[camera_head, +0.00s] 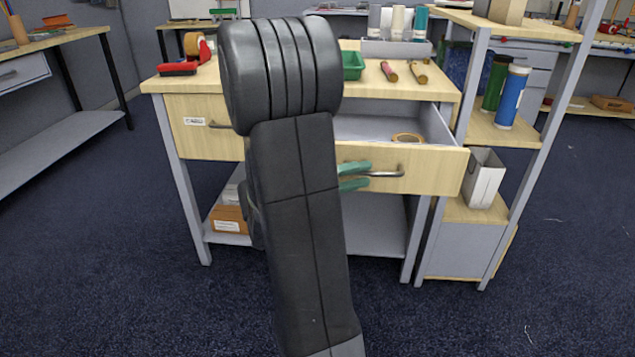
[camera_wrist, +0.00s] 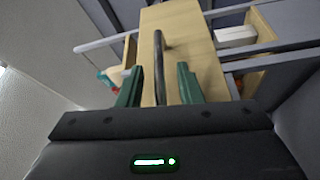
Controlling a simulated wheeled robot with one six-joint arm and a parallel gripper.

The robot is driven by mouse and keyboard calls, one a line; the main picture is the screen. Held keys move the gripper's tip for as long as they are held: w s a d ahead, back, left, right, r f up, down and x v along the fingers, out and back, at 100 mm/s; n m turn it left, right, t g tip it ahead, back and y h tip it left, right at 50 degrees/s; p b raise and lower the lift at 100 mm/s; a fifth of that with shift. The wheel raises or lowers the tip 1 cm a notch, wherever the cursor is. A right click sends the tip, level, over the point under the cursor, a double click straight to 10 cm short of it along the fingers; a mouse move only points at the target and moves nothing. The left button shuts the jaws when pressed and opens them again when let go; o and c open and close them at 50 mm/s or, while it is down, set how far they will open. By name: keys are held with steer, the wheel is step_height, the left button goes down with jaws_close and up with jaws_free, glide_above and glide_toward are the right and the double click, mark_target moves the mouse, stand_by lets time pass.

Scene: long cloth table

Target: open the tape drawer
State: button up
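The right-hand drawer (camera_head: 425,170) of the wooden workbench stands pulled out, and a roll of tape (camera_head: 407,138) lies inside it. Its metal bar handle (camera_head: 388,173) is on the front panel and also shows in the wrist view (camera_wrist: 159,55). My gripper (camera_head: 369,175) has green fingers, one above and one below the left part of the handle in the head view. In the wrist view the fingers (camera_wrist: 159,72) are apart with the handle between them, and gaps show on both sides. My arm hides part of the drawer front's left side.
A shut, labelled drawer (camera_head: 200,127) is on the left. The benchtop (camera_head: 440,87) holds a tape dispenser (camera_head: 190,55), a green tray (camera_head: 353,65) and a grey holder (camera_head: 396,48). A shelf unit (camera_head: 488,130) stands close at the right. Floor in front is clear.

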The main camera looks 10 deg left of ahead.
steer(key=p+v, duration=0.1)
steer(key=v, duration=1)
steer(key=shift+p, duration=0.3)
steer(key=shift+d, duration=0.1)
steer(key=b+x, duration=0.2)
steer(key=x, duration=1.1)
steer(key=shift+w+d+r, duration=0.1)
steer(key=shift+w+d, duration=0.1)
steer(key=shift+d, duration=0.05)
steer(key=shift+s, duration=0.1)
